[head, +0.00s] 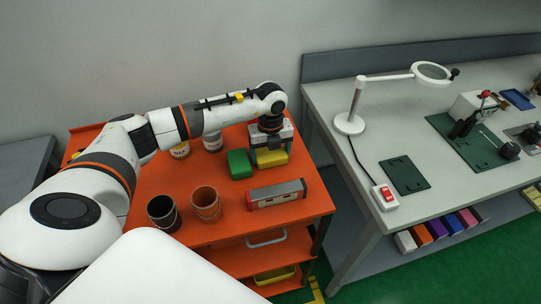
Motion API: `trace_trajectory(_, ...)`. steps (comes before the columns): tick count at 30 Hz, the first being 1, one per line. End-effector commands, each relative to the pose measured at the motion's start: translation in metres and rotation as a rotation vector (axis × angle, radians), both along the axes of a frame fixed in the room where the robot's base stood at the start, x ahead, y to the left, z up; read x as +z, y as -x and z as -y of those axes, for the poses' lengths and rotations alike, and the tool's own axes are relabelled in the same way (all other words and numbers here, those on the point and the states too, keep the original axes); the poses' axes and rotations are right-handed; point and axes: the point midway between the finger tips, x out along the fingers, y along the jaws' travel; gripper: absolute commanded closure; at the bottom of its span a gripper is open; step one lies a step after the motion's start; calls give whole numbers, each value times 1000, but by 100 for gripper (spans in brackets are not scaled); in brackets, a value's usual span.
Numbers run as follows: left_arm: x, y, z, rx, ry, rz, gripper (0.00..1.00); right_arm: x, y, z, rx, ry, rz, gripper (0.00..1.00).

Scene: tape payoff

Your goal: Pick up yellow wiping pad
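A yellow pad (272,158), the only loose yellow block that shows, lies on the orange cart top near its right edge. My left gripper (269,148) points down directly over it, with its fingers at the pad's upper part. The gripper hides the far part of the pad. I cannot tell whether the fingers are closed on it or only around it. A green block (239,164) lies just left of the yellow pad. My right gripper is not in view.
The orange cart (235,228) also bears a red-and-grey box (276,194), a dark cup (163,213), an orange-brown cup (206,204) and white containers (213,141) behind my arm. A grey workbench (345,95) with a magnifier lamp (350,122) stands right, across a gap.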

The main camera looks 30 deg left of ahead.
Motion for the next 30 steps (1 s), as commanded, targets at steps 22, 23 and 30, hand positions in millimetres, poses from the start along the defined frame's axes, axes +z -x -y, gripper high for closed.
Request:
trace_trajectory(22,63,-1,0,1,0,5,44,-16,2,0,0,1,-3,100)
trace_trajectory(23,69,-1,0,1,0,5,44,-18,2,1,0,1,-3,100)
trace_trajectory(30,98,0,0,0,0,1,44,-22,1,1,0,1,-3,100)
